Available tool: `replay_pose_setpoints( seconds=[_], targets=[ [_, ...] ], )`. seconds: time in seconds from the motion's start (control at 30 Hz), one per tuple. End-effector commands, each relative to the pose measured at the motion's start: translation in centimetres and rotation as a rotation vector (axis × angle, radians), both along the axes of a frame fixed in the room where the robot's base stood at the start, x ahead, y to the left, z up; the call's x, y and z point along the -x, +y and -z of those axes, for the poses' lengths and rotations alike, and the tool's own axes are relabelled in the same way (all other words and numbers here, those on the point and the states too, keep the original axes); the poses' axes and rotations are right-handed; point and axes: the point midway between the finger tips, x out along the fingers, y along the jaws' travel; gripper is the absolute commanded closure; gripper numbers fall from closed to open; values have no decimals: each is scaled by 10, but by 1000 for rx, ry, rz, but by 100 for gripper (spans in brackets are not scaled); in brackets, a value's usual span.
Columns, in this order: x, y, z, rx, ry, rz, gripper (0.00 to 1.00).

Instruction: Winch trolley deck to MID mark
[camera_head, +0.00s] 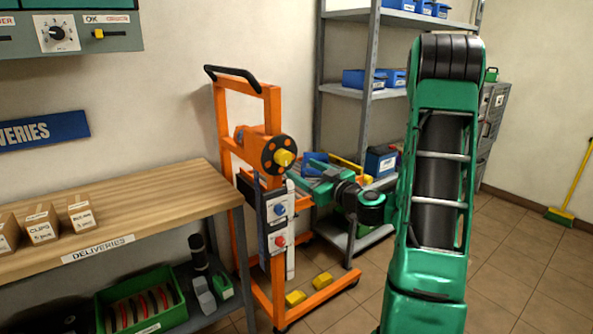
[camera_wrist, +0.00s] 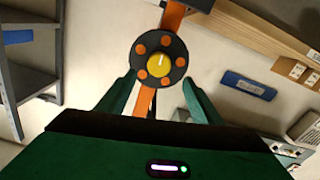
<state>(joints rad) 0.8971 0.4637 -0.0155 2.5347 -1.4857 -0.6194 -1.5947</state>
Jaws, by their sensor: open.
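The orange trolley (camera_head: 232,173) stands right of the wooden bench. Its winch wheel (camera_head: 279,155) is a black disc with orange spots and a yellow centre knob. The wheel also shows in the wrist view (camera_wrist: 160,62), face on. My gripper (camera_wrist: 158,78) is open and empty, its two green fingers spread, with the wheel visible ahead between them. I cannot tell the remaining gap. In the head view my gripper is right of the wheel and slightly lower. A white upright strip (camera_head: 291,230) shows on the trolley; its marks are unreadable. I cannot make out the deck clearly.
A panel with a blue and a red knob (camera_head: 278,225) is on the trolley. The bench (camera_head: 150,205) holds small boxes at left. Grey shelves (camera_head: 345,90) with blue bins stand behind. Yellow blocks (camera_head: 322,280) lie low by the trolley's base.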

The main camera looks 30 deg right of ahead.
Motion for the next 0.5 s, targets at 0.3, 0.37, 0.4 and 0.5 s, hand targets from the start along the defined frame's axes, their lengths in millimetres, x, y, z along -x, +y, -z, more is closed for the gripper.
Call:
replay_pose_setpoints(
  seconds=[0.3,0.37,0.4,0.5],
  targets=[
    [-1,-1,1,-354,8,4,40],
    [-2,-1,1,-378,9,3,40],
    [-2,-1,2,-386,9,3,40],
    [-6,-1,2,-387,10,2,40]
  ],
)
